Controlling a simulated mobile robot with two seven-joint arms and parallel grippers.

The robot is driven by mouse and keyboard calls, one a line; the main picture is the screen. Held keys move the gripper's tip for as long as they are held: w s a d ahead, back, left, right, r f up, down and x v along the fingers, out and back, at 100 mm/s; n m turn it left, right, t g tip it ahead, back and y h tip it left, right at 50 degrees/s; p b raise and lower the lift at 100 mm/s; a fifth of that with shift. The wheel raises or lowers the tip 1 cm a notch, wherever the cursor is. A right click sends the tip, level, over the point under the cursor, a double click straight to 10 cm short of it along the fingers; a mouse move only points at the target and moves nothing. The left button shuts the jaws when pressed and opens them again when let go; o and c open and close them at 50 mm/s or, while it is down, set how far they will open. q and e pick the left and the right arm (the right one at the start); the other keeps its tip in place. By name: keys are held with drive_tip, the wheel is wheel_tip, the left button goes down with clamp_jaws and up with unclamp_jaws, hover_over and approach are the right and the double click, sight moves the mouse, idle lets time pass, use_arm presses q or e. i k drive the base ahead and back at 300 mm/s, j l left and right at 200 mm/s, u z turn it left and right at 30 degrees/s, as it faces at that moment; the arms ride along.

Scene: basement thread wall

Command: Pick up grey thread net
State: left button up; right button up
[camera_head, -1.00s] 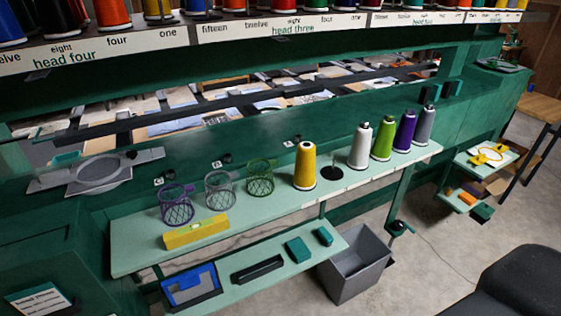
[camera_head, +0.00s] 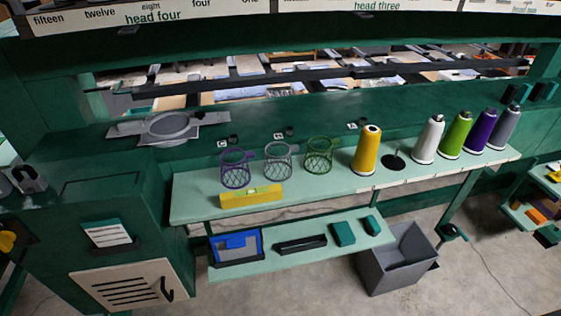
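The grey thread net (camera_head: 278,161) is a mesh cup standing on the light green shelf (camera_head: 200,192). It is between the purple net (camera_head: 235,169) on its left and the green net (camera_head: 319,155) on its right. A yellow level-like bar (camera_head: 251,196) lies in front of the purple and grey nets. Neither of my grippers shows in the head view.
Yellow, white, green, purple and grey thread cones (camera_head: 502,131) stand on the shelf to the right. A lower shelf holds a blue-and-black tray (camera_head: 236,246), a black tray (camera_head: 301,244) and teal boxes (camera_head: 343,233). A grey bin (camera_head: 398,262) stands on the floor. A green cabinet (camera_head: 110,215) is at left.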

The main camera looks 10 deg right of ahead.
sight(293, 147)
drive_tip(key=l+u, duration=0.4)
drive_tip(key=k+l+u, duration=0.2)
drive_tip(key=l+u, duration=0.2)
drive_tip(key=k+l+u, duration=0.15)
drive_tip(key=l+u, duration=0.25)
